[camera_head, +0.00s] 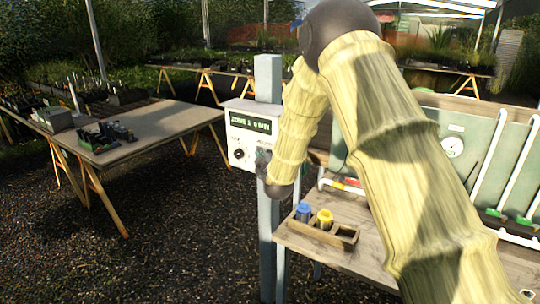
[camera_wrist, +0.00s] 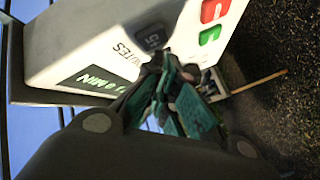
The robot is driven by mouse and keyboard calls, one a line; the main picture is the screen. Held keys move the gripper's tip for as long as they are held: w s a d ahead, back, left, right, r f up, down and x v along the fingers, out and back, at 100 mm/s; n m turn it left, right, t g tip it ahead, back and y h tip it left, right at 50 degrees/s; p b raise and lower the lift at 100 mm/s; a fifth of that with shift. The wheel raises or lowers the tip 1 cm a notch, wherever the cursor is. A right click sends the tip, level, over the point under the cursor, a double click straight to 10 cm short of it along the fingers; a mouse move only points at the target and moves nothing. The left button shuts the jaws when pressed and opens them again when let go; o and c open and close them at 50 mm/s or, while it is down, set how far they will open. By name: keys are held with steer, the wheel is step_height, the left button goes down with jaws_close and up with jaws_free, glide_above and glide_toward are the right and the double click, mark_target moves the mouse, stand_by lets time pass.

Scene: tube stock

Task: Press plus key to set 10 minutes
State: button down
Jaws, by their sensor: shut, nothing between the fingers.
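In the wrist view, the box's face (camera_wrist: 80,50) fills the upper part, with the lit display (camera_wrist: 92,80) and a "MINUTES" label. The display ends in "MIN"; its number is hard to read. A dark key (camera_wrist: 150,38) beside the label has an unclear mark. My gripper (camera_wrist: 166,62) is shut and empty, its tips at the key row. Anything behind the tips is hidden, and contact is unclear. In the head view, my gripper (camera_head: 263,158) is at the box's lower right.
A red key (camera_wrist: 213,10) and a green key (camera_wrist: 209,35) are on the same face. A wooden holder (camera_head: 318,233) with a blue-capped (camera_head: 304,211) and a yellow-capped item (camera_head: 324,219) stands on the bench to the right. A wooden table (camera_head: 150,130) is at left; gravel floor between is clear.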

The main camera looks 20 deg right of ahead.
steer(key=shift+w+d+b, duration=0.35)
steer(key=shift+w+d, duration=0.1)
steer(key=shift+d, duration=0.1)
stand_by(1.0)
steer(key=shift+a, duration=0.1)
steer(key=shift+s+a, duration=0.5)
steer(key=shift+a, duration=0.1)
stand_by(0.4)
steer(key=shift+s+a+b, duration=0.3)
steer(key=shift+s+a, duration=0.5)
steer(key=shift+a, duration=0.15)
steer(key=shift+s+a+b, duration=0.25)
steer(key=shift+s+a, duration=0.5)
steer(key=shift+a, duration=0.2)
steer(key=shift+s+a, duration=0.1)
stand_by(0.8)
steer(key=shift+s+a+p, duration=1)
steer(key=shift+a+p, duration=0.3)
steer(key=shift+p, duration=0.3)
